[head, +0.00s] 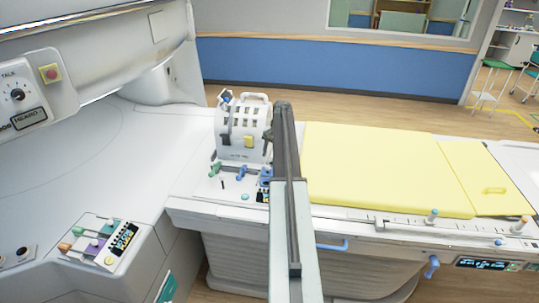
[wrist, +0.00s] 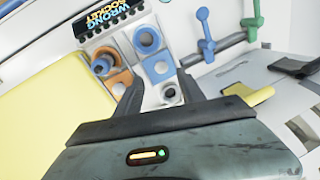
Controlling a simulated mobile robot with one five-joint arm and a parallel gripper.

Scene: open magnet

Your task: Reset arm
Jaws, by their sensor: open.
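My arm (head: 287,200) reaches up from the bottom of the head view and bends over at the white coil unit (head: 240,128) on the bed. My gripper is hidden behind the arm there. In the wrist view my gripper (wrist: 161,92) is open, its two dark fingers apart with nothing held between them. Beyond the fingertips is a socket panel (wrist: 128,76) with blue, orange and grey round sockets and a label reading "WRONG SOCKET". I cannot tell whether the fingers touch the panel.
The yellow mattress (head: 375,165) covers the bed to the right. A plug panel (head: 105,243) is at lower left. A red button (head: 50,73) is at upper left. Open floor lies behind the bed.

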